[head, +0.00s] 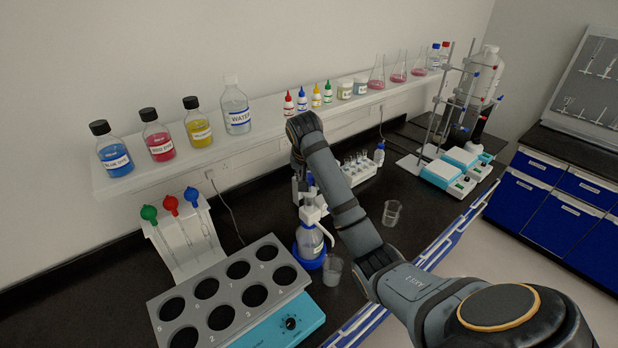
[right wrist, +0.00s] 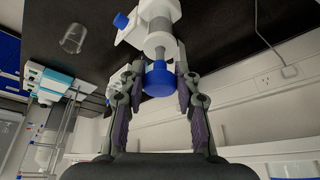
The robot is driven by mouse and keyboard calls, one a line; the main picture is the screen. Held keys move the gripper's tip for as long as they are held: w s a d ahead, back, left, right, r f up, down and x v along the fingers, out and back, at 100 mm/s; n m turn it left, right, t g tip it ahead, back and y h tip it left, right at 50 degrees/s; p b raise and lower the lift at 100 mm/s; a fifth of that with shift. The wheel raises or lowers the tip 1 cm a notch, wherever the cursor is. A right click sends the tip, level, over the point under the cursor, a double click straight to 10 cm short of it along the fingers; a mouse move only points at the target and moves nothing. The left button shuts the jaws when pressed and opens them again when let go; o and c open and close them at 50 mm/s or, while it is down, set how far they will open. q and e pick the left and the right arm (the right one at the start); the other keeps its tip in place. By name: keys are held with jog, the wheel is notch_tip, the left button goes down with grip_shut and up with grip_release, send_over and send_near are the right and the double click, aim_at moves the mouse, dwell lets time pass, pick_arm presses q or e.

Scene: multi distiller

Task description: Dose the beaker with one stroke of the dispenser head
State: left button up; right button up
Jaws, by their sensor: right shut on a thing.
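The bottle-top dispenser (head: 310,238) stands upright in a blue base, with a white head and a spout bent to the right. A small clear beaker (head: 332,270) stands beside the base, at the spout's side. In the right wrist view my right gripper (right wrist: 158,76) is shut on the blue knob (right wrist: 160,82) at the top of the dispenser head (right wrist: 157,30). A finger lies on each side of the knob. In the head view my right arm partly hides this gripper and the dispenser top. My left gripper is not in view.
A second clear beaker (head: 391,213) stands to the right on the black bench. A grey block with round holes (head: 232,265) lies left of the dispenser. A tube rack (head: 358,168) stands behind. A shelf (head: 270,125) with bottles runs along the wall.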

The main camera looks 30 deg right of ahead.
jog(key=shift+f, duration=1.05)
jog(key=o, duration=1.2)
